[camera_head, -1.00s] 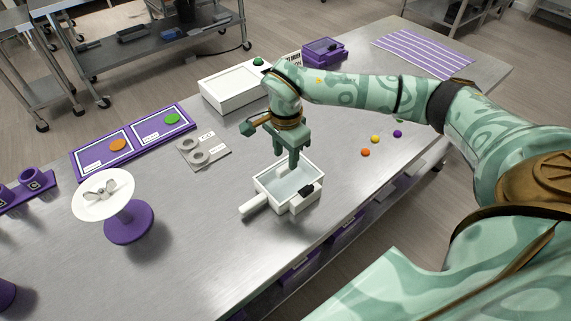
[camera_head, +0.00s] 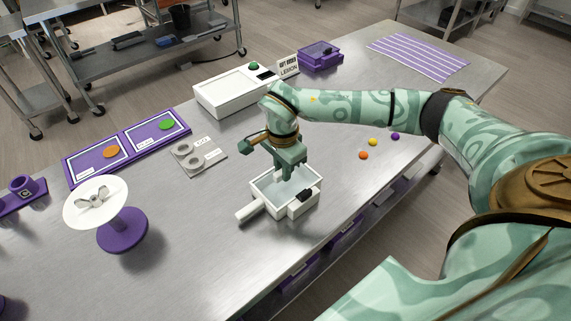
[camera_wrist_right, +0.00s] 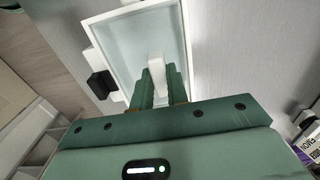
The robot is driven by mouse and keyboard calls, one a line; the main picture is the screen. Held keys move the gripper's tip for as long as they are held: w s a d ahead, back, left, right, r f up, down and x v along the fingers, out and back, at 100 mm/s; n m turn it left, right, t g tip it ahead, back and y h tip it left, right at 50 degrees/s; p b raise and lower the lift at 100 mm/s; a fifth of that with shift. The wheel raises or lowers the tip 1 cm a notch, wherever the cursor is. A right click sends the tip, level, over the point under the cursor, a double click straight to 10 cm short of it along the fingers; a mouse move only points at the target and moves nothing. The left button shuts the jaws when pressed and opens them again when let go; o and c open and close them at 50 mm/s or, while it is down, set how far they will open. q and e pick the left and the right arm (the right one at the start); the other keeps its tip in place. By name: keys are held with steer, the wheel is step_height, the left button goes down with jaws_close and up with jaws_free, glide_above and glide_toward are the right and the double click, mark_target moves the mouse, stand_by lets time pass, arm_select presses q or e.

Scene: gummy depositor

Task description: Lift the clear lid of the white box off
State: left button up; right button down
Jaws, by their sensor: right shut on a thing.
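The white box (camera_head: 273,205) stands on the steel table, with a handle at its left front and a black part on its front right side. Its clear lid (camera_head: 272,186) lies within the white rim, and I see no clear gap under it. In the right wrist view the lid (camera_wrist_right: 122,45) looks pale and see-through, with a white knob (camera_wrist_right: 156,64) on it. My right gripper (camera_head: 291,172) points down over the box; in the wrist view its green fingers (camera_wrist_right: 160,88) are shut on the knob. My left gripper is not in view.
A white device with a green button (camera_head: 228,94) stands behind. A grey plate with rings (camera_head: 198,160) and purple trays (camera_head: 126,150) are at the left. A purple stand with a white disc (camera_head: 122,230) is front left. Small coloured balls (camera_head: 373,142) lie at the right.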

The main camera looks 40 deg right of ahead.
steer(key=shift+r+p, duration=3)
steer(key=shift+r, duration=0.5)
steer(key=shift+f, duration=0.1)
